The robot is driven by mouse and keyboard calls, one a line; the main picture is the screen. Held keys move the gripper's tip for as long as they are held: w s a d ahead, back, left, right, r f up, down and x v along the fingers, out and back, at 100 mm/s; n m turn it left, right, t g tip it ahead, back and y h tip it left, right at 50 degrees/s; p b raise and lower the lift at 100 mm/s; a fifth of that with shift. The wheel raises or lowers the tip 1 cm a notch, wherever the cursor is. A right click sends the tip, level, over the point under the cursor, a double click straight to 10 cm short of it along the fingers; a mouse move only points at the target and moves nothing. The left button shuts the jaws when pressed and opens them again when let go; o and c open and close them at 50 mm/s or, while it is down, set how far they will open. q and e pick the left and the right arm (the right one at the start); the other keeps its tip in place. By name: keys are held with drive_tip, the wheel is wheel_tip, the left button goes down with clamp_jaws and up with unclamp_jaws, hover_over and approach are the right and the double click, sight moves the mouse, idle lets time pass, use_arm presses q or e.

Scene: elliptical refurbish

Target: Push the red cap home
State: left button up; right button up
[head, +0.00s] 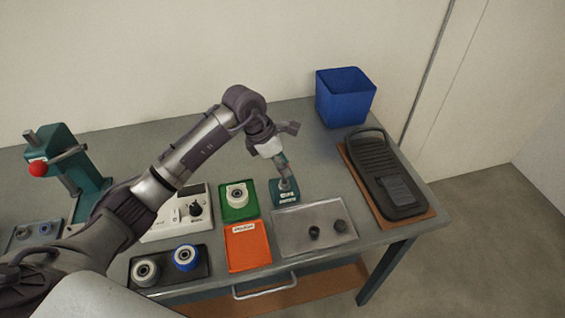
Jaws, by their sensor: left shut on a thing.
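My left gripper (284,171) reaches down at the teal block (286,197) on the table. It is shut on a small grey part (287,183) at the top of that block. The fingers hide much of this part, so I cannot tell its shape or how it sits in the block. I cannot make out a red cap. The only clearly red round thing is the ball (38,169) on the lever of the teal press (62,155) at the left. My right gripper is not in view.
Near the block are a green tray (226,211) with a white ring, an orange tray (246,256), a grey tray (300,243) with two dark knobs and a dark tray (134,283) with two rollers. A black pedal (371,160) and blue bin (345,92) stand right.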

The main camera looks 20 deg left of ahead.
use_arm(q)
drive_tip(key=shift+f+b, duration=0.65)
drive_tip(key=shift+f, duration=0.05)
idle(0.9)
drive_tip(key=o, duration=0.8)
drive_tip(key=shift+o, duration=0.2)
drive_tip(key=shift+r, duration=0.1)
drive_tip(key=v, duration=1.2)
drive_tip(key=shift+a, duration=0.1)
